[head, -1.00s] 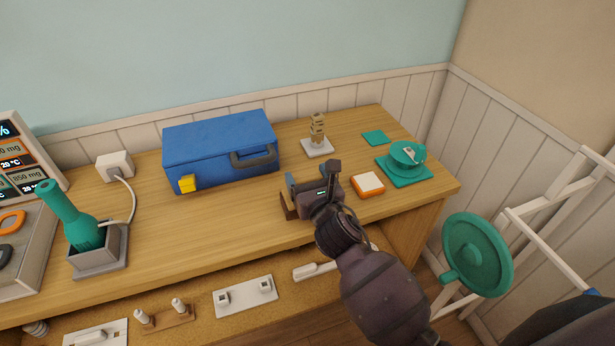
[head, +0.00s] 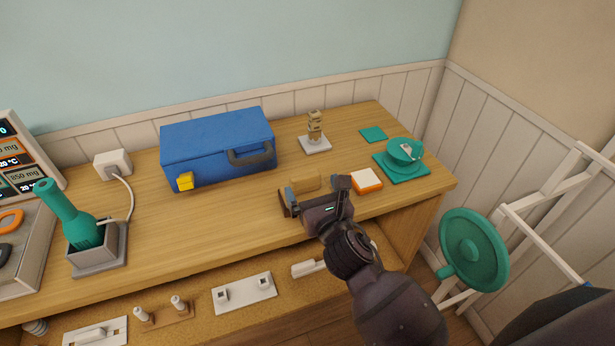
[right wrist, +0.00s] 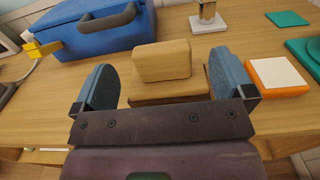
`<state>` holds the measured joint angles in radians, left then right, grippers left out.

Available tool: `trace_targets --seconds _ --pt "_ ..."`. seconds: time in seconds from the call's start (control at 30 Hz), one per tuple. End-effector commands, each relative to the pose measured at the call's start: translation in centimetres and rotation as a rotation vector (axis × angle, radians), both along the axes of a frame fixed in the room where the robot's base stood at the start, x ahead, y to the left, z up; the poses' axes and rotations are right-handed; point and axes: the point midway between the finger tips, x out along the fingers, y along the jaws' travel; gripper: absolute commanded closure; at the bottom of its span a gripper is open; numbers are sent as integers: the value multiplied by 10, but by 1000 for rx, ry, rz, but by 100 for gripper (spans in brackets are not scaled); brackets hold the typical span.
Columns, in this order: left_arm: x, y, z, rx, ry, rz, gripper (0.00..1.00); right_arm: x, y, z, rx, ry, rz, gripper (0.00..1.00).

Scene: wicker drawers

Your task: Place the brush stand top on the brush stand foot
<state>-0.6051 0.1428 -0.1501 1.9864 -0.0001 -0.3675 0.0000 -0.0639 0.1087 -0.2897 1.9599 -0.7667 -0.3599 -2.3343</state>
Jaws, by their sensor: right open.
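A light wooden block, which I take to be the brush stand top (head: 305,182), stands just beyond my right gripper (head: 314,191). In the right wrist view the block (right wrist: 162,60) is upright above a flatter wooden piece, likely the brush stand foot (right wrist: 165,89). It appears to rest on that piece; whether it is fully seated cannot be told. My right gripper (right wrist: 165,82) is open, with one blue-grey finger on each side of the wooden pieces. The gripper body hides the near part of the foot. My left gripper is not in view.
A blue case (head: 217,148) stands to the left. An orange-and-white block (head: 367,181) lies close on the right. Behind are a wooden stack on a white base (head: 315,143) and a green dish on a plate (head: 402,169). The table's front left-centre is clear.

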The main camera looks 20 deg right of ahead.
Motion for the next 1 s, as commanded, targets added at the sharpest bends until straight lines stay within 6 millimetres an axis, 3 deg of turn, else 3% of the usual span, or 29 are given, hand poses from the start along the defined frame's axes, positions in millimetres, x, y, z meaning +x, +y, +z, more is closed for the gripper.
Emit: trace_targets --seconds 0.1,0.33,0.77,0.87,1.0 --pt "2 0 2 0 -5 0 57 -23 -1 0 0 2 0 0" --pt "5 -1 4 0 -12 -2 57 -55 -2 -1 0 1 0 0" --pt "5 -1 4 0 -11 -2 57 -69 -3 -1 20 5 -1 0" --pt "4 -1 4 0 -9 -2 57 -72 -7 -9 115 32 -7 0" --pt "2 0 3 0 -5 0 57 -83 -19 -33 407 105 -38 0"
